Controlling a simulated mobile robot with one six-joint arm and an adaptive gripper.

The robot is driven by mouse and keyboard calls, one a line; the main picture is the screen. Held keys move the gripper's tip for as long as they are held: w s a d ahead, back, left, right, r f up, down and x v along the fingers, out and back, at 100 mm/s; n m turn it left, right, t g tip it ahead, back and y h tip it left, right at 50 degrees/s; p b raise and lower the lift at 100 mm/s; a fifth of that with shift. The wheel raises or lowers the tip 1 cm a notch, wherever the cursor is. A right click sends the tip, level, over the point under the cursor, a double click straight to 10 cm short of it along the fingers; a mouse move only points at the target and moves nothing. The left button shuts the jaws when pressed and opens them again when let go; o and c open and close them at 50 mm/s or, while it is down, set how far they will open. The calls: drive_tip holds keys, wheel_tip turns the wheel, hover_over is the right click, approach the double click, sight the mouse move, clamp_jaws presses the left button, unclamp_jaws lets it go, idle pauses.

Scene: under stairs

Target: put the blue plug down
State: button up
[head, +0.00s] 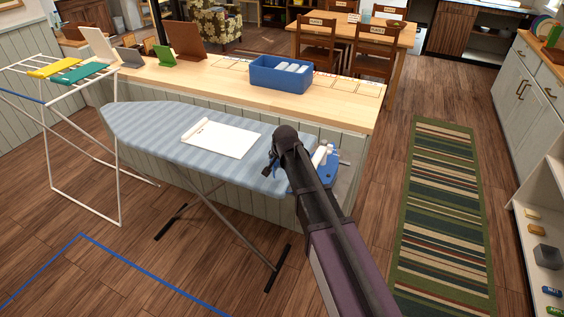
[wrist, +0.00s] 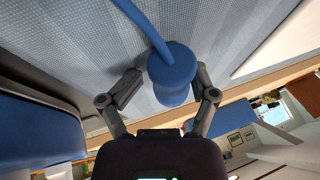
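The blue plug (wrist: 170,75), with its blue cord (wrist: 145,25) running up out of the picture, sits between the two fingers of my gripper (wrist: 168,88) in the wrist view. The fingers press on either side of it. In the head view my gripper (head: 270,167) is over the right part of the ironing board (head: 150,128), and my arm hides most of it. Whether the plug touches the board cover cannot be told.
A white sheet with a roll (head: 222,138) lies on the board's middle. A blue and white iron (head: 327,160) stands at its right end, partly hidden by my arm. Behind is a wooden counter (head: 205,82) with a blue bin (head: 281,75). A drying rack (head: 118,150) stands left.

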drive_tip(key=shift+s+r+p, duration=0.1)
drive_tip(key=shift+r+p, duration=0.6)
drive_tip(key=shift+r, duration=0.1)
drive_tip(key=p+v, duration=1)
drive_tip(key=v, duration=0.1)
drive_tip(key=shift+r, duration=0.15)
drive_tip(key=shift+d, duration=0.1)
idle(0.4)
drive_tip(key=shift+s, duration=0.15)
